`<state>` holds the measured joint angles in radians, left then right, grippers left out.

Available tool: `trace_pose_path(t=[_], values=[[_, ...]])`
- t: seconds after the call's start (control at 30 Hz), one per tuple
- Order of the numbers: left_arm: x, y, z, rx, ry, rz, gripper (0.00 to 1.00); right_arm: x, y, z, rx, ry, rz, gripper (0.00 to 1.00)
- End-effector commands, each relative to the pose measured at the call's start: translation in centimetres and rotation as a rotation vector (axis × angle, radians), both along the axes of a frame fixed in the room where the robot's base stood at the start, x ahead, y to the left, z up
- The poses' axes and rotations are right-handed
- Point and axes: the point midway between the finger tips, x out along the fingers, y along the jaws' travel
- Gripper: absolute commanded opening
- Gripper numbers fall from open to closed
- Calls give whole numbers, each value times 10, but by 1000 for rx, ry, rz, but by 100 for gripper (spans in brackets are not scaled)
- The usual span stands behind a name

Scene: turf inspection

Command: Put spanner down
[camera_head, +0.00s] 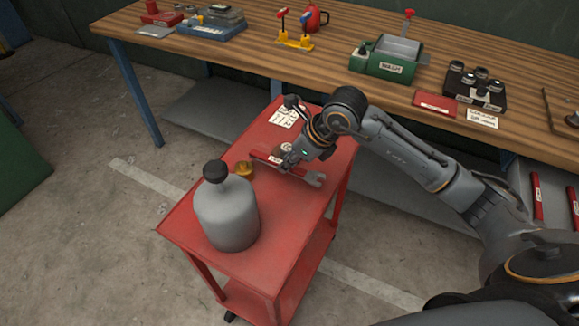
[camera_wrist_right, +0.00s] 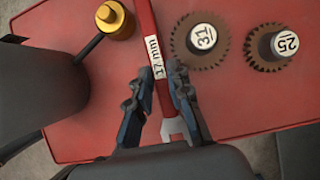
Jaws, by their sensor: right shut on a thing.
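The spanner has a red handle (camera_head: 262,155), a white label reading 17 mm and a grey open jaw. It lies level over the red cart top (camera_head: 272,252), on it or just above; I cannot tell which. My right gripper (camera_head: 289,160) is shut on it. In the right wrist view the two fingers (camera_wrist_right: 164,88) close around the spanner (camera_wrist_right: 146,22) between its label and its grey jaw. My left gripper is not in view.
A grey bottle (camera_head: 226,212) and a brass piece (camera_head: 244,169) stand on the cart. Gears marked 31 (camera_wrist_right: 202,40) and 25 (camera_wrist_right: 284,44) lie beside the spanner. The wooden bench (camera_head: 335,50) behind holds a green box (camera_head: 390,66) and other items. The cart's front right is bare.

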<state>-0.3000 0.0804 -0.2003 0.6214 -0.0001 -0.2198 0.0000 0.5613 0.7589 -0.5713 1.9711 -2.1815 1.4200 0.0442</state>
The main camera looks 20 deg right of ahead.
Motion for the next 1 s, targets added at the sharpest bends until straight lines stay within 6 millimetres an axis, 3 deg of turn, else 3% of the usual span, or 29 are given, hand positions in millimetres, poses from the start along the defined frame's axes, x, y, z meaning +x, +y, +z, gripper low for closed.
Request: trace_pose_path(t=[0.17, 0.37, 0.4, 0.5, 0.83, 1.0], values=[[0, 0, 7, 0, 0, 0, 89, -2, 0, -25, 1, 4, 0, 0], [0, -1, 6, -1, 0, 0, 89, -1, 0, -27, 1, 1, 0, 0], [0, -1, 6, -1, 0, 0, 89, -2, 0, -28, -1, 2, 0, 20], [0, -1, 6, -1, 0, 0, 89, -2, 0, -28, -1, 2, 0, 41], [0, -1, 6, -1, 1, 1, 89, -2, -1, -26, 0, 1, 0, 41], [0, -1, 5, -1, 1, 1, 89, -8, -7, -10, -1, -3, 1, 41]])
